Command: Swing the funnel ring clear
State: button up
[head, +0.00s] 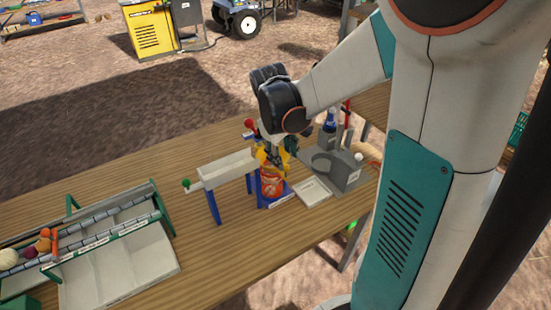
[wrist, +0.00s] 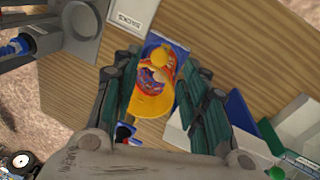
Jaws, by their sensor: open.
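The yellow funnel ring (head: 262,157) sits at the top of an orange-red mesh sack (head: 271,183) on a blue stand (head: 278,200). My gripper (head: 281,150) is above it, reaching down, and partly hides the ring in the head view. In the wrist view the funnel ring (wrist: 152,104) shows as a curved yellow piece with a rounded yellow part beside it. The sack's mesh (wrist: 152,76) shows inside it. The open fingers of my gripper (wrist: 157,62) lie on either side, with visible gaps. I cannot tell whether either finger touches the ring.
A white chute (head: 228,168) on blue legs stands just left of the sack. A grey fixture (head: 344,178) with a round recess and a flat white tray (head: 313,193) stand to the right. A sorting tray (head: 120,262) with several vegetables is at left. Bare table lies at front.

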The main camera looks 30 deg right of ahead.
aim_at(286, 166)
jog(key=f, duration=0.2)
jog(key=d+f+b, duration=0.1)
jog(key=f, duration=0.2)
jog(key=shift+w, duration=0.15)
grip_shut()
